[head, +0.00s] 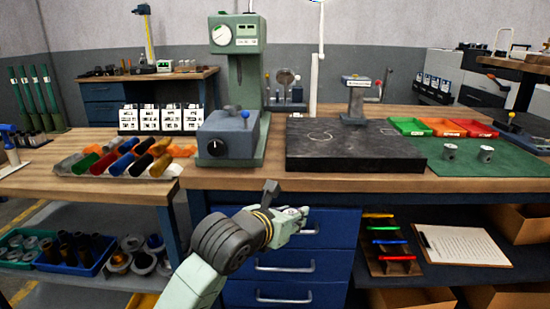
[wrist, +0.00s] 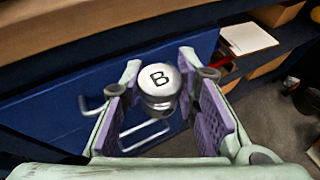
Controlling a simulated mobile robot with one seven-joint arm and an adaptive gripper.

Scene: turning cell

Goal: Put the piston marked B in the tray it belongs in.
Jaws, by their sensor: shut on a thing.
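The piston marked B (wrist: 158,80) is a short silver cylinder with a black letter on its top. It sits upright between the purple-padded fingers of my gripper (wrist: 160,100), which is shut on it. In the head view my gripper (head: 290,226) is below the bench top's front edge, before the blue drawers. Its fingers mostly hide the piston there. Three small trays stand in a row at the bench's back right: green (head: 410,134), orange (head: 440,134) and red (head: 473,135). Their front labels are too small to read.
The bench edge and drawer handles (head: 285,267) are close to my gripper.

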